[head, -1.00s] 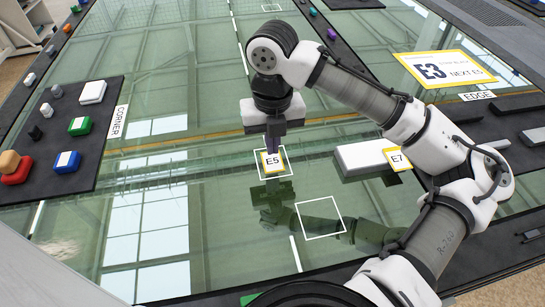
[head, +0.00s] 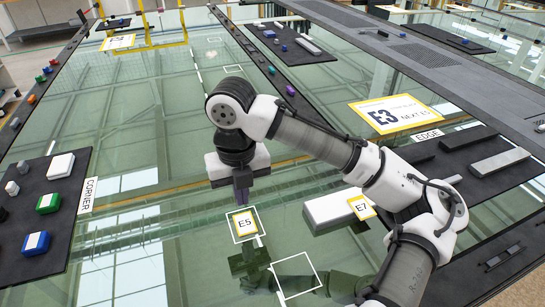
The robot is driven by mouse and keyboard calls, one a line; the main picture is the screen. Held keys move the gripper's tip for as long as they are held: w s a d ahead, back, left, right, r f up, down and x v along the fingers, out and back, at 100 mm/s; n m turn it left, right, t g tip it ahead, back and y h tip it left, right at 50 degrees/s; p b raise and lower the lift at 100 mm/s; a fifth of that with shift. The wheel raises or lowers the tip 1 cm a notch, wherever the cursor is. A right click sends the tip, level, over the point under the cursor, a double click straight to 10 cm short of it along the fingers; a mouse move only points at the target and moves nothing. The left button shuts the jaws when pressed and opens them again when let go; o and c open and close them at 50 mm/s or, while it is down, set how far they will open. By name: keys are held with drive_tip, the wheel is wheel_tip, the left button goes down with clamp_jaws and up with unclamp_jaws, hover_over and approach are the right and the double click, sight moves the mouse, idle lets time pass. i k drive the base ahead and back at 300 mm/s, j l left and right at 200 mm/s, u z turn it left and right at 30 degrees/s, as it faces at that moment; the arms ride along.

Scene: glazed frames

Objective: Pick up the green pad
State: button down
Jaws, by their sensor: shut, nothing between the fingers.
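A green pad (head: 48,203), a small green block with a white top, lies on the dark mat (head: 75,172) at the left, marked CORNER. My gripper (head: 242,200) points down, shut and empty, over the glass near the yellow-edged E5 card (head: 243,222). It is well to the right of the green pad. The gap between fingertips and card is hard to judge, since the glass mirrors my arm.
A blue block (head: 36,243), a white block (head: 61,165) and small grey pieces share the left mat. A long white block (head: 330,210) sits by the E7 card (head: 361,207). Grey bars (head: 498,162) lie at the right. Glass between gripper and left mat looks clear.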

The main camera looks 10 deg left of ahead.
sight(49, 203)
drive_tip(key=k+l, duration=0.2)
drive_tip(key=k, duration=0.3)
drive_tip(key=k+l, duration=0.2)
drive_tip(key=k, duration=0.25)
